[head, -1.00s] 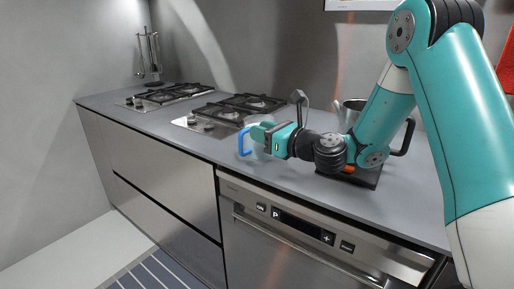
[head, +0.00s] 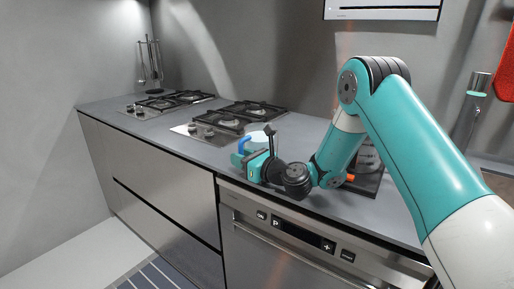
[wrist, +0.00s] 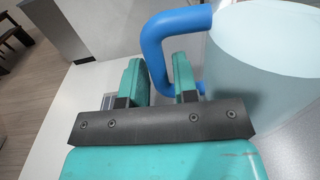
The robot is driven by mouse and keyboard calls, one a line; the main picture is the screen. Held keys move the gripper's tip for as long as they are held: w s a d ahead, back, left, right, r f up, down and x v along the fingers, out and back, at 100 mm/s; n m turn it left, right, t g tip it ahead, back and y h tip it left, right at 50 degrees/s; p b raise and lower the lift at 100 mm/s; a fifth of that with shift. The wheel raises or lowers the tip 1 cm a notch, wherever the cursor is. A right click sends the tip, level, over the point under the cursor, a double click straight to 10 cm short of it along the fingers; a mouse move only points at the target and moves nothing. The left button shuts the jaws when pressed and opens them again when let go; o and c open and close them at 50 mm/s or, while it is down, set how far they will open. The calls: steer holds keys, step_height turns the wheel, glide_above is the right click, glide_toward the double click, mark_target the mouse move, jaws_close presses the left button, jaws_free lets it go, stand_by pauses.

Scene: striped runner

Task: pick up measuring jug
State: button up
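The measuring jug is a pale, see-through vessel with a blue handle. In the head view its body (head: 257,137) stands on the counter near the front edge, partly hidden by my gripper (head: 241,158). In the wrist view the jug body (wrist: 262,50) fills the upper right, and the blue handle (wrist: 155,45) points left. My gripper (wrist: 159,82) is open, its two fingers apart. The handle's upright part shows in the gap between them, and its lower end passes behind the right finger. I see no grip on it.
Two gas hobs sit on the grey counter (head: 150,131), the nearer hob (head: 232,120) just behind the jug. A metal pot (head: 367,158) is partly hidden behind my arm. Utensils (head: 150,62) hang at the far left. The oven front (head: 290,240) is below the counter edge.

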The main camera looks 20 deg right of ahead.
steer(key=shift+w+a, duration=0.1)
steer(key=shift+w, duration=0.05)
jaws_close()
steer(key=shift+r, duration=0.15)
step_height(320, 180, up, 23)
steer(key=p, duration=0.7)
steer(key=shift+f, duration=0.2)
